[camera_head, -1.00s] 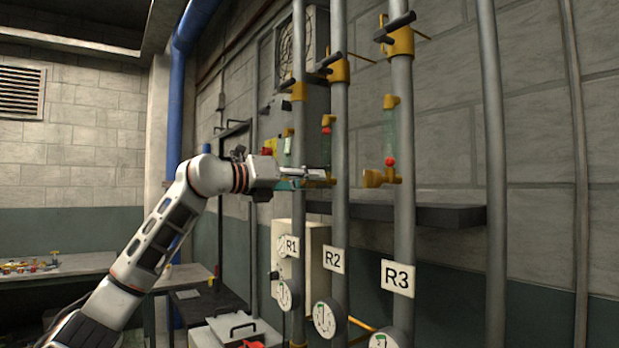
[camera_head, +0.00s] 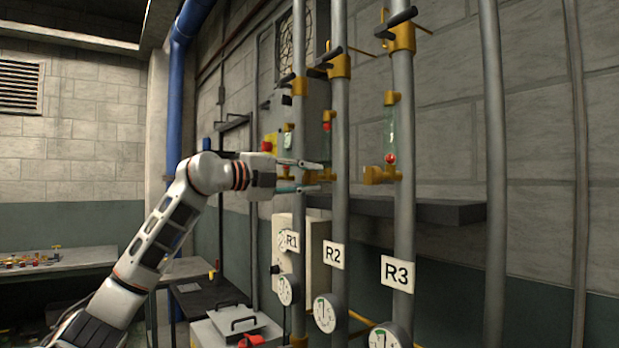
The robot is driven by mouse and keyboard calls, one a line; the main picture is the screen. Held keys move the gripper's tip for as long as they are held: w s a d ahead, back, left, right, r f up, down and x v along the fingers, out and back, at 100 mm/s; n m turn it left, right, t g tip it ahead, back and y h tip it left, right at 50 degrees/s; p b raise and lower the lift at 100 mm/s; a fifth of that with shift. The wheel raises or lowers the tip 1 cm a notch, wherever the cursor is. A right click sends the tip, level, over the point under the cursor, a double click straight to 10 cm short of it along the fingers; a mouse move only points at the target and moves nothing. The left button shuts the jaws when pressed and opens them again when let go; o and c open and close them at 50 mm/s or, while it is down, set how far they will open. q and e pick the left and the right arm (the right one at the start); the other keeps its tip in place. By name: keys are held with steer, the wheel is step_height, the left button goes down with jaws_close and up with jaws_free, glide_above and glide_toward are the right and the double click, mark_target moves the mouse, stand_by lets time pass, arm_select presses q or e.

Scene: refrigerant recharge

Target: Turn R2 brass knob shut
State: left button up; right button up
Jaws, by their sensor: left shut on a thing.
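The R2 pipe (camera_head: 341,215) is a grey upright pipe with a white R2 label (camera_head: 333,255). Its brass knob (camera_head: 326,176) sticks out to the left, below a sight glass with a red ball (camera_head: 327,127). My left gripper (camera_head: 319,176) reaches in from the left, with one finger above the knob and one below. It is shut on the knob, and the fingers partly hide it. My right gripper is not in view.
The R1 pipe (camera_head: 299,215) stands just left of R2, close to my left fingers. The R3 pipe (camera_head: 403,220) with its own brass knob (camera_head: 378,175) stands to the right. A dark shelf (camera_head: 450,211) runs behind the pipes. Round gauges (camera_head: 325,312) sit low.

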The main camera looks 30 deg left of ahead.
arm_select(q)
steer(key=shift+n, duration=0.9)
steer(key=o, duration=1.1)
steer(key=v, duration=1.2)
